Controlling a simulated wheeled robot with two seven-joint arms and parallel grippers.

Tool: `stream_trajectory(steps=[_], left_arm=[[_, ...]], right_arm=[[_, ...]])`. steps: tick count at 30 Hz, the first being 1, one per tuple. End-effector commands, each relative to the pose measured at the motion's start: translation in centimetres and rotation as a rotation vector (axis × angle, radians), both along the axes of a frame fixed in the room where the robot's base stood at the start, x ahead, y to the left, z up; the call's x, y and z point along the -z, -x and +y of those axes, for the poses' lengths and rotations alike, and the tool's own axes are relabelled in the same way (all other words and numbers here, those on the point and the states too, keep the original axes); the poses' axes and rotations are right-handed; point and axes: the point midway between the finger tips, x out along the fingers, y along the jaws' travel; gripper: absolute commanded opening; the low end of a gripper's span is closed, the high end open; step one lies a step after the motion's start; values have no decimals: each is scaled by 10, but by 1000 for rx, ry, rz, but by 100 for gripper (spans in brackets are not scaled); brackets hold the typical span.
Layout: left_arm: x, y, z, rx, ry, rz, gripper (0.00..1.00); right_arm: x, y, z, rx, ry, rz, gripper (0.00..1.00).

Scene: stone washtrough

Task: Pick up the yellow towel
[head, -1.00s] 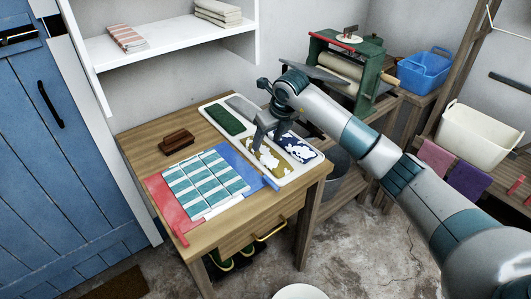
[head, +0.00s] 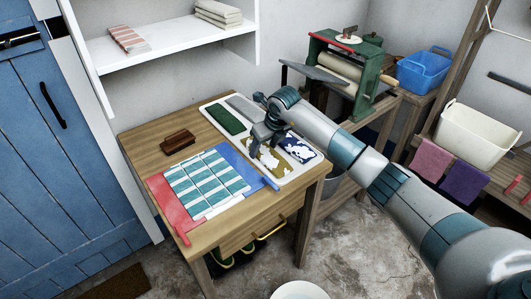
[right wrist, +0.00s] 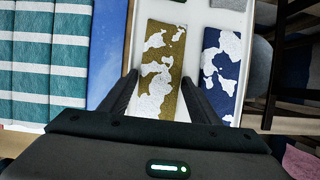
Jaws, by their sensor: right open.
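The yellow towel (head: 267,158) is mustard with white patches and lies flat in a compartment of the white tray (head: 289,177) on the wooden table. It also shows at the centre of the right wrist view (right wrist: 166,42). My right gripper (head: 264,146) is open and points down over the towel. In the right wrist view its fingers (right wrist: 160,78) lie on either side of the towel; whether they touch it I cannot tell. The gripper hides part of the towel in the head view. My left gripper is not in view.
A blue-and-white towel (head: 298,149) lies right of it in the tray, with green (head: 224,119) and grey (head: 244,106) ones behind. A striped teal cloth (head: 207,182) lies on the table's left, near a wooden brush (head: 178,141). A green mangle (head: 345,72) stands behind.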

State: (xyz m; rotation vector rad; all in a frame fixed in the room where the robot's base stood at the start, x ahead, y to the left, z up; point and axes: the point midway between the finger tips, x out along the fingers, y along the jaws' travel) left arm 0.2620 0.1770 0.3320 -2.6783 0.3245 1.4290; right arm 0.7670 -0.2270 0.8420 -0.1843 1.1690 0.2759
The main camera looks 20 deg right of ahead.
Motion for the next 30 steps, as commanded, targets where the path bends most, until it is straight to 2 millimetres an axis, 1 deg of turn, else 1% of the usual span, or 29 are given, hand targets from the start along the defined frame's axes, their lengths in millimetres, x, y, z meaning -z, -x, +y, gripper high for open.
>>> stream_trajectory(steps=[12,13,14,15,17,18,26,30], left_arm=[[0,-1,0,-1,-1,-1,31],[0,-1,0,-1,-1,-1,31],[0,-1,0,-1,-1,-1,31],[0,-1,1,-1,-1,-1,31],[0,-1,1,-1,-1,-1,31],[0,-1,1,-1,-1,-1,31],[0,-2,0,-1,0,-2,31],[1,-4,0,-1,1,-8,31]], right_arm=[[0,0,0,0,0,-1,56],[0,0,0,0,0,-1,54],[0,0,0,0,0,-1,47],[0,0,0,0,0,-1,37],[0,0,0,0,0,-1,23],[-1,-1,0,0,-1,-2,19],[-2,-1,0,0,-1,-3,19],[-7,-1,0,-1,0,-5,19]])
